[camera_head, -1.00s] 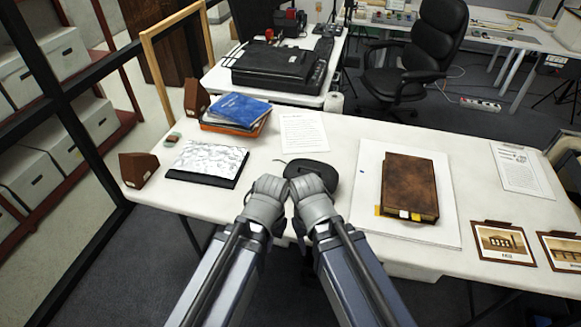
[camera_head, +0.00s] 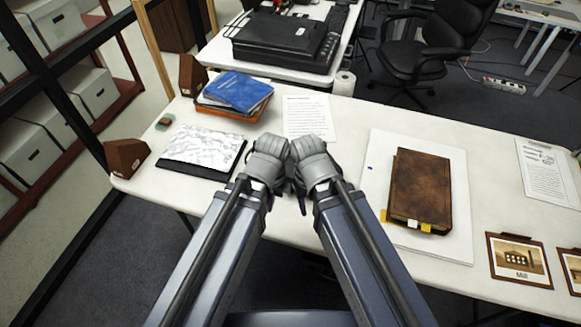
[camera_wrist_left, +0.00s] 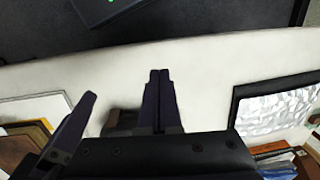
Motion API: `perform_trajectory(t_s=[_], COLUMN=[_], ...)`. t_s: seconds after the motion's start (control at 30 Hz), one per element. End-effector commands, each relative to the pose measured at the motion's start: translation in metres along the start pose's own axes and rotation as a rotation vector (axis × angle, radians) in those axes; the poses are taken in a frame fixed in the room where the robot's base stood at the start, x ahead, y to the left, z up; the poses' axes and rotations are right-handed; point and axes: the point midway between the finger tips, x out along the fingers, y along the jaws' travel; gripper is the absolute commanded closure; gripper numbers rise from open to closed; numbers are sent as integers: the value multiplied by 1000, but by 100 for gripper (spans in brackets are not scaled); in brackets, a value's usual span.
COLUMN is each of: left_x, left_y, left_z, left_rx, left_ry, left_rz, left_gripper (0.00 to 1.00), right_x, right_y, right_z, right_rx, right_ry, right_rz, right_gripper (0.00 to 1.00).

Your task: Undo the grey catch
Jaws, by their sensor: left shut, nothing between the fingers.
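I cannot make out a grey catch in either view. My left gripper (camera_head: 268,160) is over the table beside my right one in the head view. In the left wrist view its two dark fingers (camera_wrist_left: 159,80) are together with nothing between them. My right gripper (camera_head: 313,162) is close against the left one in the head view. Its fingertips are hidden, so I cannot tell its opening. The dark flat object seen earlier under the grippers is now hidden behind them.
The white table (camera_head: 270,225) holds a brown book (camera_head: 420,188) on a white sheet, a silvery panel (camera_head: 203,146), a blue folder (camera_head: 238,91) on a stack and a printed page (camera_head: 308,118). Brown wedges (camera_head: 127,157) stand at the left. A black printer (camera_head: 285,38) is behind.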

Motion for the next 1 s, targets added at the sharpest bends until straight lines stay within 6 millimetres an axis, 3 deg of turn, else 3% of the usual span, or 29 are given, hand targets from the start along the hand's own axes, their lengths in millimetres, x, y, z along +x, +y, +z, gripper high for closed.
perform_trajectory(t_s=[0.03, 0.37, 0.57, 0.8, 1.0], left_x=[-8, -13, -21, -36, -42], left_y=[-2, 1, 2, 4, 5], left_z=[-10, -53, -92, -157, -184], left_rx=[-3, 15, 34, 64, 80], left_ry=[6, -38, -80, -147, -181], left_rz=[4, 20, 34, 62, 76], left_gripper=[100, 100, 100, 100, 100], right_x=[-7, -10, -15, -23, -26], right_y=[1, 1, 1, 2, 2], right_z=[1, 1, 1, 2, 2], right_rx=[0, 0, 0, 0, 0], right_ry=[0, 0, 0, 0, 0], right_rz=[0, 0, 0, 0, 0], right_gripper=[50, 50, 50, 50, 50])
